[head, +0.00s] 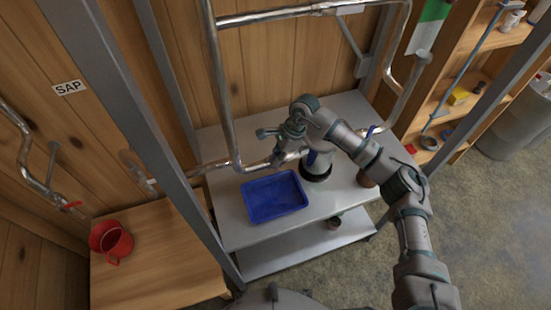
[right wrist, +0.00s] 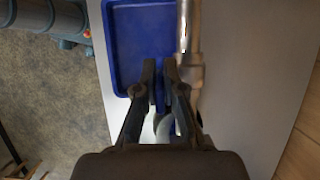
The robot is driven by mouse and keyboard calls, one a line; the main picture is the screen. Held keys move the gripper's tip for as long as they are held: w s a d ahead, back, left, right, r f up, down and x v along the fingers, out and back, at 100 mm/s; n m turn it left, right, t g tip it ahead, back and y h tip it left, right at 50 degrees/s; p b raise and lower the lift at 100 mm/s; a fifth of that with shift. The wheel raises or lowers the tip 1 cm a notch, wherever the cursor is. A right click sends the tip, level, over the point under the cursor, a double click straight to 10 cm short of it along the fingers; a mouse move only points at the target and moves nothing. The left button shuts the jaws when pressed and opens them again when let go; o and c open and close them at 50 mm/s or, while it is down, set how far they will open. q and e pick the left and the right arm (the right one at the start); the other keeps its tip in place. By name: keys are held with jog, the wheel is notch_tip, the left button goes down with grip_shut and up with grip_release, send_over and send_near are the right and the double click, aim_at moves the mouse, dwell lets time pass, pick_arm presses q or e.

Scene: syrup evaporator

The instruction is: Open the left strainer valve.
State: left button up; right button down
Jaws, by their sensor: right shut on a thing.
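My right gripper (head: 277,160) reaches down from the right arm to the steel pipe behind the blue tray. In the right wrist view its two fingers (right wrist: 160,70) are close together, beside the valve on the pipe's end (right wrist: 191,72). The fingers are shut on the valve's handle, which is mostly hidden; a bluish, shiny part (right wrist: 178,127) shows between them. Which way the handle is turned cannot be told. The blue tray (head: 274,197) lies on the metal table, below and in front of the pipe. My left gripper is not in view.
A red pot (head: 111,242) sits on the wooden bench at left. A grey post (head: 150,140) stands between bench and metal table (head: 235,228).

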jog(key=c, duration=1.4)
grip_release()
jog(key=shift+f, duration=0.25)
jog(key=shift+c, duration=0.2)
jog(key=shift+o, duration=0.8)
jog(key=shift+w, duration=0.15)
jog(key=v, duration=1.2)
jog(key=shift+w+d, duration=0.1)
